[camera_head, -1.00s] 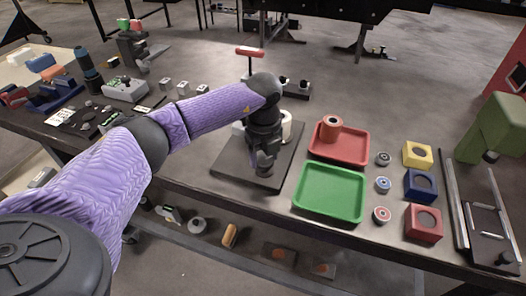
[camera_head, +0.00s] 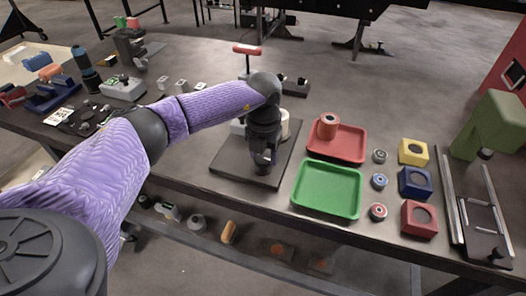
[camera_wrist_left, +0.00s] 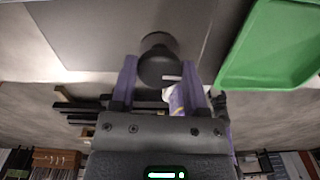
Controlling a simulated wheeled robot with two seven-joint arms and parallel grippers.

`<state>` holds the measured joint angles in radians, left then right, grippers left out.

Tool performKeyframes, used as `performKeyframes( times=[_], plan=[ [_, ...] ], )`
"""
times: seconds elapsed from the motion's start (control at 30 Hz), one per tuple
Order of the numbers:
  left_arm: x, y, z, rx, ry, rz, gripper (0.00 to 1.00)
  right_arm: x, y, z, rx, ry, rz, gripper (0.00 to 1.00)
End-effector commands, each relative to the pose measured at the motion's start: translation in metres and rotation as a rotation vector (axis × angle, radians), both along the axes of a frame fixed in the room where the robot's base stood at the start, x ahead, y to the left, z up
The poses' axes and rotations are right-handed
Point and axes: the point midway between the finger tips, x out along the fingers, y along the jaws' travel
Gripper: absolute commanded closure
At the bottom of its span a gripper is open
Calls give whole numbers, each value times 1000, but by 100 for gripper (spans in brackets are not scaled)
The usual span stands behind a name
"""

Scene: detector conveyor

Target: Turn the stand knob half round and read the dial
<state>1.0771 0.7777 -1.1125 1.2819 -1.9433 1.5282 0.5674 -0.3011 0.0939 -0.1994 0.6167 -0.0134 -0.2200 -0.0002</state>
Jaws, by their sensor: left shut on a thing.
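The stand's dark square base plate (camera_head: 226,163) lies on the table in the middle of the head view. My left gripper (camera_head: 263,166) points down over its front part, and my arm hides much of the stand. A pale round part (camera_head: 286,124) shows just behind my wrist; I cannot tell if it is the dial. In the left wrist view, the dark round knob (camera_wrist_left: 158,56) sits between the two purple fingers of my left gripper (camera_wrist_left: 158,72), which is shut on it. A short white mark shows by the knob's lower edge. No dial reading is legible. My right gripper is out of view.
A green tray (camera_head: 328,214) and a red tray (camera_head: 352,153) holding an orange-brown cylinder (camera_head: 328,125) stand right of the plate. Yellow (camera_head: 413,152), blue (camera_head: 415,182) and red blocks (camera_head: 419,218) stand farther right. A red-handled tool (camera_head: 247,50) stands behind my wrist.

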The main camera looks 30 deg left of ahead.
Motion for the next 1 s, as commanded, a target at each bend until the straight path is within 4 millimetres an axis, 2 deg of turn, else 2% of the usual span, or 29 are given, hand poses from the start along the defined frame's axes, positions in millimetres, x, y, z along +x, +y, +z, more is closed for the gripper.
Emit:
performKeyframes(
  times=[1.0],
  plan=[
    [-1, -3, 0, 1, -2, -957, 100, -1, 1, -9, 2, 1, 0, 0]
  ],
)
